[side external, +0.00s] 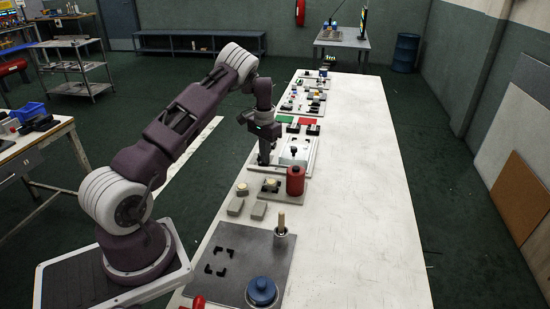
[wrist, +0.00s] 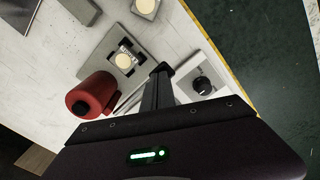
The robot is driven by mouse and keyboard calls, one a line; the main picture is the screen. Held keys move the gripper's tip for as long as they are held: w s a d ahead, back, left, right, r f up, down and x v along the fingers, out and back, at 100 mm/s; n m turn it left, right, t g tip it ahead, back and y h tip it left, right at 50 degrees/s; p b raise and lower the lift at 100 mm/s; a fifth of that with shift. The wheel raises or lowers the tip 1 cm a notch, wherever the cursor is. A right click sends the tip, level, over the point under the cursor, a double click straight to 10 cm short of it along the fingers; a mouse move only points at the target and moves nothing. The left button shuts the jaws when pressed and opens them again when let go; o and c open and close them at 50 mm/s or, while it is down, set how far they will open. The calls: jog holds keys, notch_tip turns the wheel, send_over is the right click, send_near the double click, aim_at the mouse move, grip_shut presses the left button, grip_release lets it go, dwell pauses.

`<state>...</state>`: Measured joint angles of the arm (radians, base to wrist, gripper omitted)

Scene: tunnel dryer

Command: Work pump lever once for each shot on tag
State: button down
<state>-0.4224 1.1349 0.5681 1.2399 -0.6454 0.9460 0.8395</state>
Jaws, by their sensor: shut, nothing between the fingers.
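My gripper (side external: 264,162) is low over the left side of the table; its fingers are shut and empty. In the wrist view the dark closed fingers (wrist: 160,78) point between a red canister (wrist: 92,97) and a white plate with a black knob (wrist: 202,86). The red canister (side external: 295,180) stands upright on the table. A thin pale bar (wrist: 130,99) runs beside the fingers; I cannot tell whether it is the pump lever or whether they touch it.
A grey mat (side external: 240,262) at the near end holds black corner pieces, a blue lidded pot (side external: 262,291) and a cup with a wooden handle (side external: 281,230). Grey blocks (side external: 236,206) lie near the left edge. More small fixtures line the far left side. The table's right side is clear.

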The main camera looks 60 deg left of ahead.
jog(key=shift+f, duration=0.25)
notch_tip(320, 180, up, 8)
dwell(0.7)
jog(key=shift+f, duration=0.1)
dwell(0.4)
notch_tip(320, 180, up, 4)
jog(key=shift+f, duration=3)
jog(key=shift+f, duration=0.1)
jog(key=shift+f, duration=2.8)
notch_tip(320, 180, up, 8)
jog(key=shift+f, duration=0.1)
